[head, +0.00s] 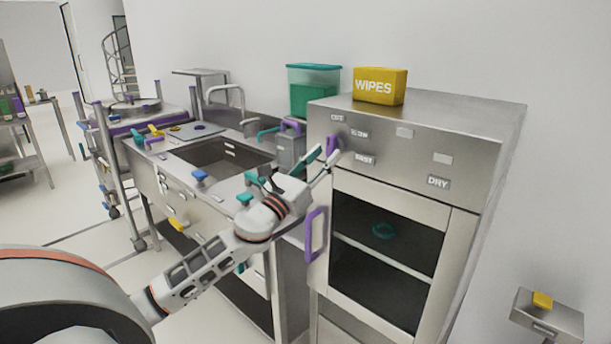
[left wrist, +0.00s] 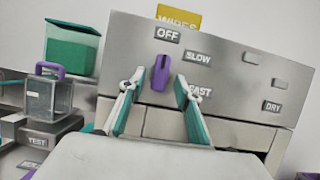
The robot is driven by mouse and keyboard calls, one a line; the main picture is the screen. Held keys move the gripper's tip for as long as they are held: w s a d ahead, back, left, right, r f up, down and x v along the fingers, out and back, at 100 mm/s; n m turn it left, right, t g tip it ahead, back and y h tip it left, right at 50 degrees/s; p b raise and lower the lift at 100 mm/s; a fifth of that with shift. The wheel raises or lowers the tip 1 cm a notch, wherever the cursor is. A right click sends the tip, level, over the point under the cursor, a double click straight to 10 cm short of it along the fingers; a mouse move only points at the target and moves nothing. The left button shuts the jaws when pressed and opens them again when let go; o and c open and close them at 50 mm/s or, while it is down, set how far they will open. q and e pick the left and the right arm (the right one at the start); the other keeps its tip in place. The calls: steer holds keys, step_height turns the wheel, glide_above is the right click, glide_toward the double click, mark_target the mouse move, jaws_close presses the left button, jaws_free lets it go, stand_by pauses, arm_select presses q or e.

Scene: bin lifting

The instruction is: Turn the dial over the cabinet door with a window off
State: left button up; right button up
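The purple dial (head: 331,144) sits on the steel front panel above the cabinet door with a window (head: 390,199). In the left wrist view the dial (left wrist: 160,74) stands nearly upright, with OFF above it, SLOW at its upper right and FAST at its lower right. I cannot tell for sure which label it points at. My left gripper (head: 322,160) is at the panel, close to the dial. In the left wrist view its fingers (left wrist: 160,83) are spread, one on each side of the dial; contact is not clear. My right gripper is not in view.
A purple handle (head: 315,235) juts from the door's left side. A yellow WIPES box (head: 380,87) stands on the cabinet. A teal container (head: 313,91) and a clear box with a purple handle (left wrist: 53,92) are left of it. A sink counter (head: 205,143) extends further left.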

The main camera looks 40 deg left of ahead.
arm_select(q)
steer(key=v, duration=1)
steer(key=shift+r, duration=0.1)
steer(key=s+d+f+n+g, duration=0.25)
steer(key=f+n, duration=0.35)
steer(key=f, duration=0.3)
steer(key=s+d+f+n+g+y, duration=0.1)
steer(key=s+d+f+n+g, duration=0.15)
steer(key=f+n, duration=0.5)
steer(key=s+d+f+n+g, duration=0.1)
steer(key=d+f+n, duration=0.3)
steer(key=f, duration=0.7)
steer(key=s+d+f+n+g+h, duration=0.2)
steer(key=s+d+f+n+g, duration=0.3)
steer(key=s+d+f+n, duration=0.9)
step_height(320, 180, down, 4)
steer(key=shift+s+d+n+g, duration=0.25)
steer(key=shift+s+n+g, duration=0.15)
steer(key=shift+s, duration=0.6)
